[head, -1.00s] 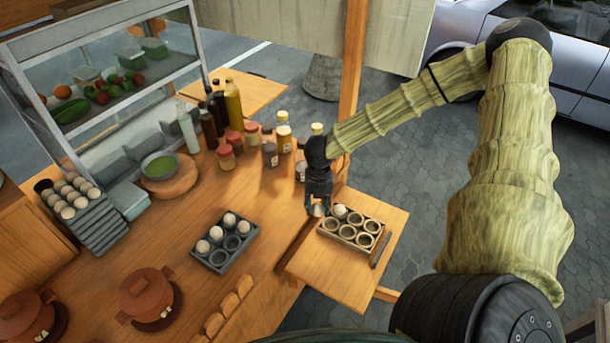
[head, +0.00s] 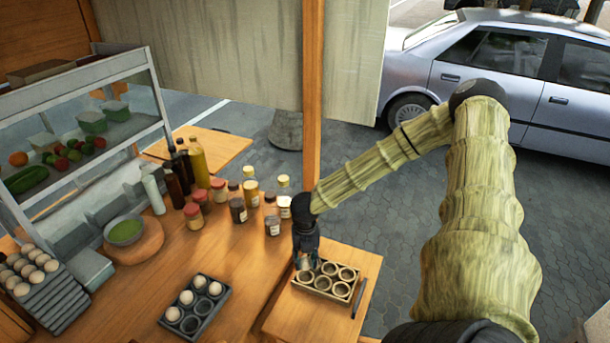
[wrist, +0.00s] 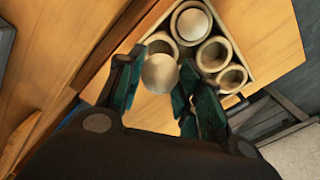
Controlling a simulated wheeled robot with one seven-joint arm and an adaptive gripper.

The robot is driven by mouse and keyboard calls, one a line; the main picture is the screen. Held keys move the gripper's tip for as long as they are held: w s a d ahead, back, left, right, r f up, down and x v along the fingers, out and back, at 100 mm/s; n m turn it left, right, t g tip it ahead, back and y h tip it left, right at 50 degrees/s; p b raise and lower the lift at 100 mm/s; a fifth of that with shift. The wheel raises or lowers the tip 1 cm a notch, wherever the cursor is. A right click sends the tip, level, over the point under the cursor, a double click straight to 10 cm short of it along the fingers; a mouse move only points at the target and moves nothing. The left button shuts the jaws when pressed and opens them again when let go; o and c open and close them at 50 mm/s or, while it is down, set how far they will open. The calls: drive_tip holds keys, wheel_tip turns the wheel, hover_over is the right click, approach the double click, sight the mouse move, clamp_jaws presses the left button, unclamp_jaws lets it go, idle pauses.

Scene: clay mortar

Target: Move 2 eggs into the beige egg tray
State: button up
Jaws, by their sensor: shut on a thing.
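My gripper (head: 304,263) is shut on a white egg (wrist: 160,73), with a dark finger on each side of it in the wrist view. The egg is at the left edge of the beige egg tray (head: 322,295), close to a partly hidden cup (wrist: 160,42). Another white egg (wrist: 192,25) sits in a cup of this tray; the other visible cups look empty. I cannot tell whether the held egg touches the tray. A dark tray (head: 212,313) on the counter to the left holds three eggs (head: 186,297) and has empty cups.
Bottles and jars (head: 240,195) stand behind on the counter. A stack of grey trays with several eggs (head: 37,260) is at the far left, near a green bowl (head: 125,231). A wooden post (head: 312,110) rises behind my gripper. A dark thin object (head: 360,298) lies right of the beige tray.

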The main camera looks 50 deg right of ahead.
sight(305, 257)
drive_tip(key=shift+f, duration=0.1)
idle(0.3)
drive_tip(key=shift+f+b, duration=0.6)
drive_tip(key=shift+f, duration=0.15)
drive_tip(key=shift+f+b, duration=1.85)
drive_tip(key=shift+f, duration=0.7)
idle(2.2)
drive_tip(key=o, duration=0.8)
drive_tip(key=shift+r, duration=0.15)
drive_tip(key=shift+r, duration=5.9)
